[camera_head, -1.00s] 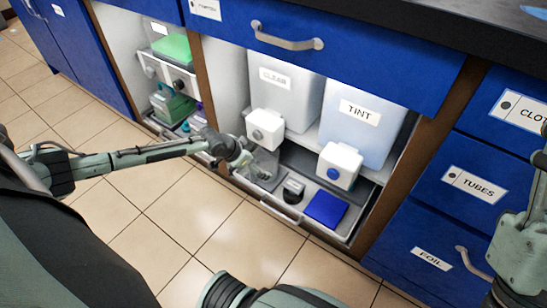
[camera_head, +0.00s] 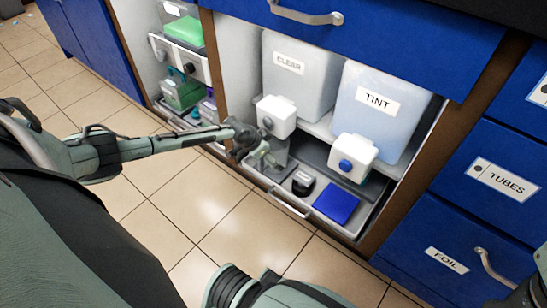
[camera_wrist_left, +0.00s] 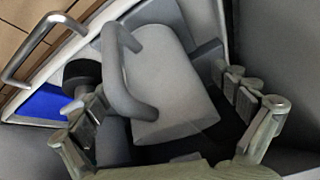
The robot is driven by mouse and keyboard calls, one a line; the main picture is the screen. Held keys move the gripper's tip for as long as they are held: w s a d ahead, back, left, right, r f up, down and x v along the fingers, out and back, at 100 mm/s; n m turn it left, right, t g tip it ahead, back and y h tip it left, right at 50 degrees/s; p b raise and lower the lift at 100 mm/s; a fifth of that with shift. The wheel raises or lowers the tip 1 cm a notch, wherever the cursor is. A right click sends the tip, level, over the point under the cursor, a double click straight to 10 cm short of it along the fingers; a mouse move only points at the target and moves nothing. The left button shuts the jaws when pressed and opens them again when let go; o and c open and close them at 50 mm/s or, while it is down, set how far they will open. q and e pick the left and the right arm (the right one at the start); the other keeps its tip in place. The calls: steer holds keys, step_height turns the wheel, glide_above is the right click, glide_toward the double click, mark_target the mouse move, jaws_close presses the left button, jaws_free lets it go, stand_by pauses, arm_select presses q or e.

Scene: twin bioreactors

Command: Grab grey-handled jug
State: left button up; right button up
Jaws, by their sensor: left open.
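The grey jug (camera_wrist_left: 170,85) with a looped grey handle (camera_wrist_left: 125,75) stands in the pulled-out tray. In the head view the jug (camera_head: 279,152) is small and partly hidden by my left gripper (camera_head: 262,158). In the left wrist view my left gripper (camera_wrist_left: 165,110) is open, with one finger on the handle side and the other on the far side of the jug. The jug lies between the spread fingers; I cannot tell whether either touches it.
The tray (camera_head: 290,207) also holds a dark round item (camera_head: 303,183) and a blue pad (camera_head: 336,205). CLEAR (camera_head: 300,85) and TINT (camera_head: 380,115) tanks with white taps overhang it. A wooden divider (camera_head: 228,90) stands left. Open tiled floor lies in front.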

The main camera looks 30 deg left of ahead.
arm_select(q)
steer(key=shift+c, duration=0.6)
steer(key=c, duration=1.4)
steer(key=shift+c, duration=0.2)
